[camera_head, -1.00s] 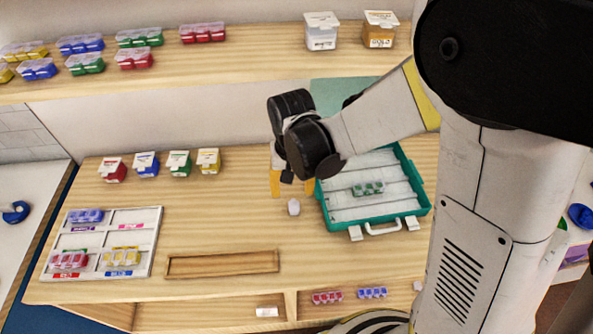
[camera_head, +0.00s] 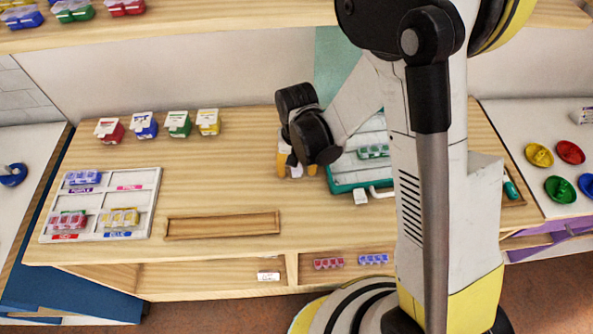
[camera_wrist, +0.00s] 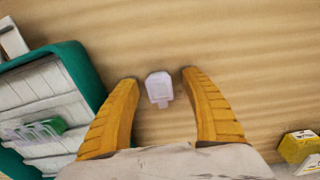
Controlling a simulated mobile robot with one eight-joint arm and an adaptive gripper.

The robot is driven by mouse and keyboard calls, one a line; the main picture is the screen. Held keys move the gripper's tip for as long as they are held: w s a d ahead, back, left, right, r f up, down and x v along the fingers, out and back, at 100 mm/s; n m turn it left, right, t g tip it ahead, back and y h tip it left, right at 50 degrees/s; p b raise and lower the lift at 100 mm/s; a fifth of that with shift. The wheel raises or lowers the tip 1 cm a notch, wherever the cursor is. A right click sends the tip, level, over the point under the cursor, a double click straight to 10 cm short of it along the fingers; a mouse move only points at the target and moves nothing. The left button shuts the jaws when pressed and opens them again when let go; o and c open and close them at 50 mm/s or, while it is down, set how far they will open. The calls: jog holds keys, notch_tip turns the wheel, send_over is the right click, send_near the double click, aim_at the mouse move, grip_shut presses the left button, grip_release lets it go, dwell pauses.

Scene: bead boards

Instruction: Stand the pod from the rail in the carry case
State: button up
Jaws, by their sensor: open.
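The teal carry case (camera_head: 345,187) lies open right of my gripper, partly hidden by my arm. Its pale ridged inside holds a pod with green beads (camera_head: 373,152), which also shows in the wrist view (camera_wrist: 35,130). My gripper (camera_head: 297,173) is open and points down at the table beside the case. A small whitish piece (camera_wrist: 159,88) is on the table between the fingertips in the wrist view, with a gap on both sides. I cannot tell whether it is a pod. A narrow rimmed wooden tray (camera_head: 222,224) near the front edge looks empty; I cannot tell whether it is the rail.
A white sorting board (camera_head: 125,203) with several bead pods is at the left. Several coloured lidded boxes (camera_head: 178,123) stand at the back. Red (camera_head: 328,263) and blue pods (camera_head: 373,259) lie on the shelf below. The middle of the table is clear.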

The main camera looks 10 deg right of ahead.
jog(key=c, duration=1)
jog(key=shift+c, duration=0.4)
jog(key=shift+r, duration=0.1)
